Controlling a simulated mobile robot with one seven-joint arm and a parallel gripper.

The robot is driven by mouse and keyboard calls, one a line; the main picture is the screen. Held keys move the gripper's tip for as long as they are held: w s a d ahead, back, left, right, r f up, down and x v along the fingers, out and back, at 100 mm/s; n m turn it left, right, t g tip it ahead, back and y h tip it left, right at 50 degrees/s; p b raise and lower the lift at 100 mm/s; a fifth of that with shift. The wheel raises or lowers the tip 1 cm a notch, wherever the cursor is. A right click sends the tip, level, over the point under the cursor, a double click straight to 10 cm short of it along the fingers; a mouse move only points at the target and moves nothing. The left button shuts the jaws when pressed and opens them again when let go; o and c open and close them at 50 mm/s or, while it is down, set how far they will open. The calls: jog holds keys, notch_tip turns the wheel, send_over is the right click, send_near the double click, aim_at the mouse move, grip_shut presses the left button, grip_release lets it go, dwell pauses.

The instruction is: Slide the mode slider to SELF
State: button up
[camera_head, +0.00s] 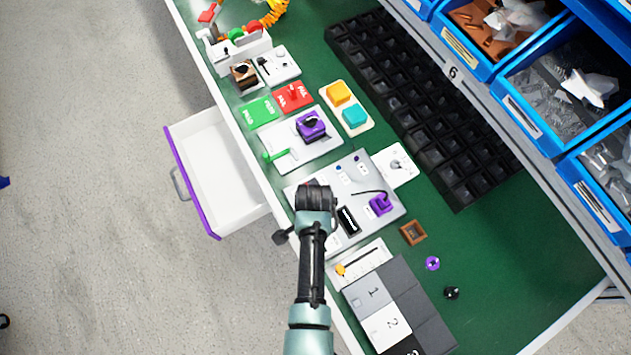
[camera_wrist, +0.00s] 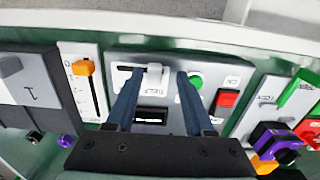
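The grey control panel (camera_wrist: 208,68) lies ahead of my gripper in the wrist view. It carries a dark horizontal slot with a white slider knob (camera_wrist: 155,74), which sits at the right part of the visible slot. Small lettering under the knob is too small to read surely. My gripper (camera_wrist: 160,71) is open, with one blue finger on each side of the knob; I cannot tell whether either touches it. In the head view my gripper (camera_head: 313,197) hangs over the near edge of the panel (camera_head: 335,181) and hides the knob.
A green button (camera_wrist: 196,81) and a red button (camera_wrist: 227,99) are right of the knob. A dark display (camera_wrist: 150,116) is below it. A white plate with an orange slider (camera_wrist: 82,68) is at the left. An open drawer (camera_head: 213,170) juts out from the bench.

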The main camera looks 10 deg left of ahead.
jog(key=shift+d, duration=0.1)
notch_tip(320, 180, up, 13)
dwell(0.7)
dwell(0.4)
